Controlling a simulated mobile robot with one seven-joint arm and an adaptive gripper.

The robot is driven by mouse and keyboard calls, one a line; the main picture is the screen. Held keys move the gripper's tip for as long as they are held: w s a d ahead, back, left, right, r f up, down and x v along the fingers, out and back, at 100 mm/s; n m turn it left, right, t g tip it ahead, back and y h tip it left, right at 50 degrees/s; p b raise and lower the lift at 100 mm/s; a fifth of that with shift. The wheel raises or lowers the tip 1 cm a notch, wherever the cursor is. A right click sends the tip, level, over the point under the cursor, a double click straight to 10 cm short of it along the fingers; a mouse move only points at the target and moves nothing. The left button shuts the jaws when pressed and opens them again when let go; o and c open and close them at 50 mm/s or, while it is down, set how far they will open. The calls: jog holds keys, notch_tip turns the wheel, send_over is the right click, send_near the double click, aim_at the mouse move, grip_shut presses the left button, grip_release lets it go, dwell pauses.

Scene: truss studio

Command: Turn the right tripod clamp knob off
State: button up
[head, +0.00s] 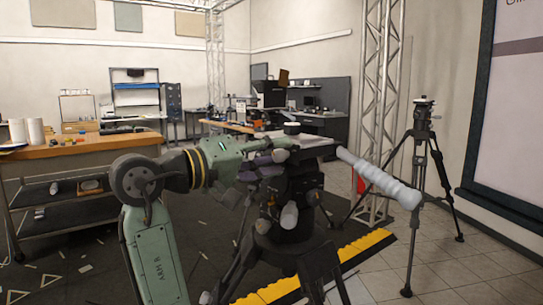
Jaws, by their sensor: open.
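A black tripod head (300,186) stands close in front of me on a dark tripod, with a long pale handle (380,178) reaching out to the right. Pale knobs sit on it: one low at the front (289,215) and one on the upper left side (281,155). I cannot tell which one is the right clamp knob. My gripper (268,163) is at the left side of the head, open, its fingers beside the upper-left knob. The fingers partly overlap the head, so contact is unclear. A second tripod (423,130) stands apart at the far right.
A wooden-topped workbench (75,146) with small items stands at the left. A metal truss (384,90) rises behind the handle. Yellow-black edging (350,252) borders the dark floor mat. A framed board (513,110) is on the right wall. Tiled floor is clear at the lower right.

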jog(key=v, duration=1.2)
